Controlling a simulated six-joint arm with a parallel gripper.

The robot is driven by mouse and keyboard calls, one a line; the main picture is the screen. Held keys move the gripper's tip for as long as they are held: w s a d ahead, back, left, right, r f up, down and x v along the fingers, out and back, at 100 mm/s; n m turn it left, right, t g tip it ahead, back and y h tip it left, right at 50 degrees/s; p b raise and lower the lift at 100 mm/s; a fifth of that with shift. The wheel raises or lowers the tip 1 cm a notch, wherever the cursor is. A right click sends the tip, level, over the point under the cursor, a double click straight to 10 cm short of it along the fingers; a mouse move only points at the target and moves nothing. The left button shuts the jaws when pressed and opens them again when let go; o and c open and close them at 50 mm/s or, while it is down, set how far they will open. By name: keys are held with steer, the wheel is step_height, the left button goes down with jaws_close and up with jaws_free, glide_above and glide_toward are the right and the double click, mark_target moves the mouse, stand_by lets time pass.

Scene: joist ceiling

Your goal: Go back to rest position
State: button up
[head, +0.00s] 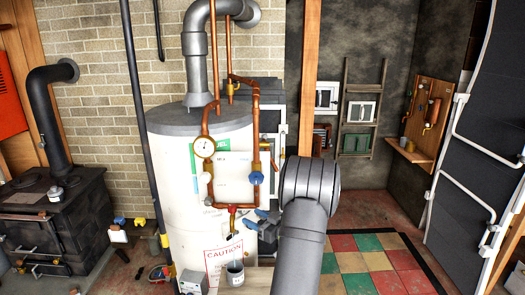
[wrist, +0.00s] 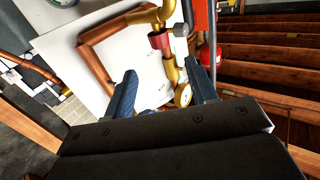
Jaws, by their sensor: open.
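My gripper (wrist: 162,82) shows in the wrist view with two dark blue fingers spread apart and nothing held between them. Beyond the fingers are brass fittings with a red collar (wrist: 160,40) and a round gold-rimmed part (wrist: 183,95); I cannot tell how far off they are. In the head view my gripper (head: 266,218) shows as blue-grey fingers in front of the white tank (head: 180,235), just right of the copper pipe's lower end. My arm link hides the rest of the gripper.
A copper pipe loop (head: 256,130) with a gauge (head: 204,147) and a blue-handled valve (head: 256,178) stands on the tank's front. A grey cup (head: 235,272) is below. A black stove (head: 60,225) is at left. The checkered floor (head: 370,262) at right looks clear.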

steer(key=x, duration=1.2)
steer(key=shift+w+a, duration=0.2)
steer(key=shift+a, duration=0.15)
glide_toward(233, 205)
steer(key=x, duration=1.2)
steer(key=shift+s+a+f, duration=0.2)
steer(key=shift+a+f, duration=0.1)
steer(key=shift+f, duration=0.05)
steer(key=shift+w+d+m+t+h, duration=0.1)
steer(key=shift+d+m+t+h, duration=0.1)
steer(key=shift+m+t+h, duration=1.1)
steer(key=shift+w+d+m+t+h, duration=0.1)
steer(key=shift+d+m+t+h, duration=0.1)
steer(key=shift+m+t+h, duration=1)
steer(key=shift+d+m+t+h, duration=0.2)
steer(key=shift+m+t+h, duration=0.55)
steer(key=shift+h, duration=1.05)
steer(key=shift+d+m+t+h, duration=0.15)
steer(key=shift+d+m+h, duration=0.1)
steer(key=shift+m+h, duration=1.65)
steer(key=shift+d+m+t+h, duration=0.15)
steer(key=shift+m+h, duration=1)
steer(key=shift+h, duration=1.45)
steer(key=shift+d+m+h, duration=0.15)
steer(key=shift+m+h, duration=0.15)
steer(key=shift+h, duration=0.1)
